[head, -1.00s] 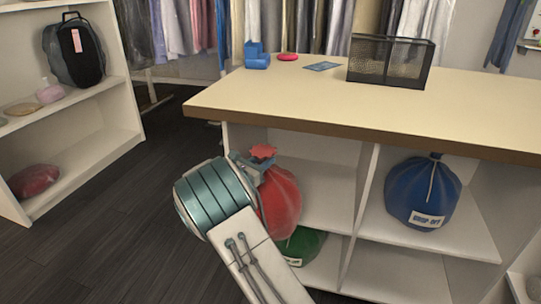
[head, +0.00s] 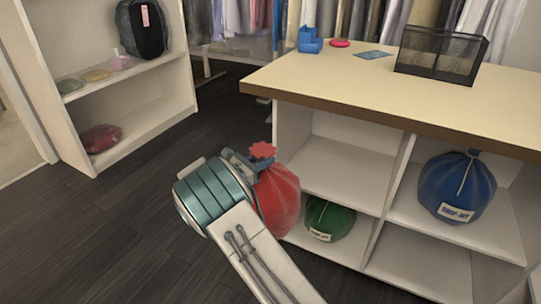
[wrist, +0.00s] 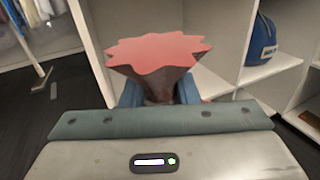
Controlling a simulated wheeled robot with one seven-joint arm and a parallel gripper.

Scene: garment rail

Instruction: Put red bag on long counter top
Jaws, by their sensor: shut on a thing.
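The red bag (head: 277,199) hangs upright from my gripper (head: 250,157) in the head view, in front of the counter's left end and below its top. My gripper is shut on the bag's gathered neck. In the wrist view the flared red top of the bag (wrist: 158,50) stands up between the fingers (wrist: 160,92); the body below is hidden. The long counter top (head: 345,92) is pale with a brown front edge.
A black mesh basket (head: 440,55), a blue holder (head: 309,41), a pink disc (head: 340,43) and a blue card (head: 372,54) lie toward the counter's back. The front left top is clear. Blue (head: 456,188) and green (head: 329,219) bags sit in cubbies below. A white shelf (head: 150,117) stands left.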

